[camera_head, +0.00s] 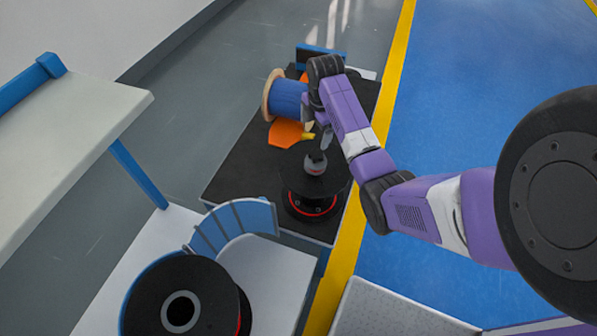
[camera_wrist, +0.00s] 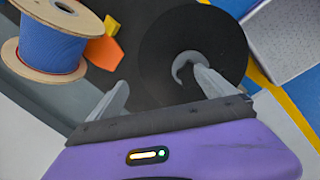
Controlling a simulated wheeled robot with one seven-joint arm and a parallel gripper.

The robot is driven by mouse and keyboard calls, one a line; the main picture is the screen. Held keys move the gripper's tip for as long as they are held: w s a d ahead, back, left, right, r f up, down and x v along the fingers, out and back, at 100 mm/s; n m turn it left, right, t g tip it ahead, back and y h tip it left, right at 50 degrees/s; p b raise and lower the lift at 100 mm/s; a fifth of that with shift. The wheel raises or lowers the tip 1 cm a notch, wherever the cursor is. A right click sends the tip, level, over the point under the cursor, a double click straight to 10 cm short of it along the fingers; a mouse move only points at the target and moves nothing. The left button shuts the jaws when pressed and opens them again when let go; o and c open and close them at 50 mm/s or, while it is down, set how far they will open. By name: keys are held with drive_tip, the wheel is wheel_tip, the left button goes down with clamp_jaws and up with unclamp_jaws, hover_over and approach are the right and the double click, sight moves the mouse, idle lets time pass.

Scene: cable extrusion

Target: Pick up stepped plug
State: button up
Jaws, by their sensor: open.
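A small grey rounded piece (camera_head: 316,161), which looks like the stepped plug, stands over the middle of a black reel with a red ring (camera_head: 310,205) in the head view. In the wrist view a grey curved edge (camera_wrist: 181,66) shows at the centre of a black disc (camera_wrist: 215,35), partly behind my right-hand finger. My gripper (camera_wrist: 161,78) is open with nothing seen held. Its two grey fingers are apart, the right one overlapping the grey piece in that picture. In the head view my gripper is just above the piece; contact cannot be told.
Another black reel (camera_head: 180,300) and a blue curved rack (camera_head: 235,225) stand in front. A white table (camera_head: 70,130) is at left.

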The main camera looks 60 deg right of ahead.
sight(316, 154)
drive_tip(key=s+a+n, duration=0.1)
drive_tip(key=s+a+f+n+g+y, duration=0.1)
drive_tip(key=a, duration=0.1)
drive_tip(key=shift+s+a+n, duration=0.25)
drive_tip(key=shift+s+n, duration=0.05)
drive_tip(key=shift+n, duration=0.1)
drive_tip(key=shift+a+f+p, duration=0.2)
drive_tip(key=shift+f+p, duration=0.15)
drive_tip(key=shift+f, duration=3.55)
drive_tip(key=c, duration=1.8)
drive_tip(key=shift+r, duration=0.15)
drive_tip(key=shift+r+p, duration=2.85)
drive_tip(key=shift+r, duration=7.05)
